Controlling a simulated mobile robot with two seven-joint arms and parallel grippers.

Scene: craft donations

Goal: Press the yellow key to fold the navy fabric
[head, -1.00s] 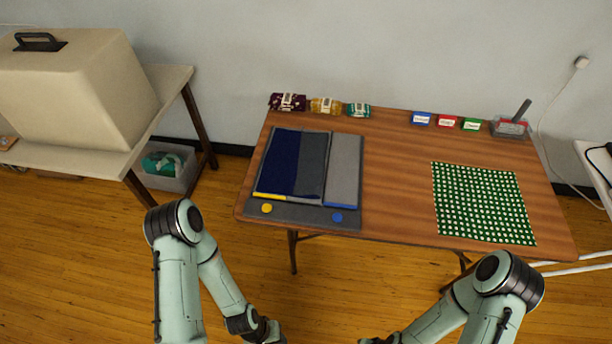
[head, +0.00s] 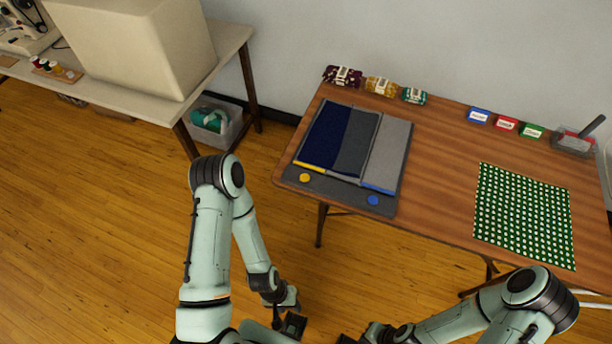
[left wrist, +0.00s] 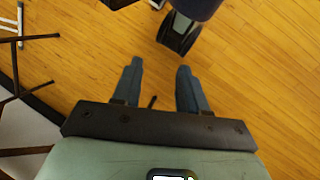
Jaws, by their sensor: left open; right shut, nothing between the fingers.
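The grey folding board (head: 335,190) lies on the wooden table, at its left end. The navy fabric (head: 326,137) lies flat over the board's left part, beside bare grey panels. The round yellow key (head: 305,178) is at the board's front left, below a yellow-edged panel. A round blue key (head: 373,200) is at the front right. My left gripper (head: 298,326) is low in front of the table, well away from the board; its open, empty fingers show in the left wrist view (left wrist: 158,88). My right gripper (head: 350,339) is shut and empty at the bottom edge.
Rolled fabric bundles (head: 380,87) sit behind the board. A green dotted cloth (head: 524,215), coloured cards (head: 505,123) and a small tray (head: 573,143) are further right. A side table (head: 228,45) with a large beige cover (head: 140,45) stands left, a bin (head: 215,120) beneath it.

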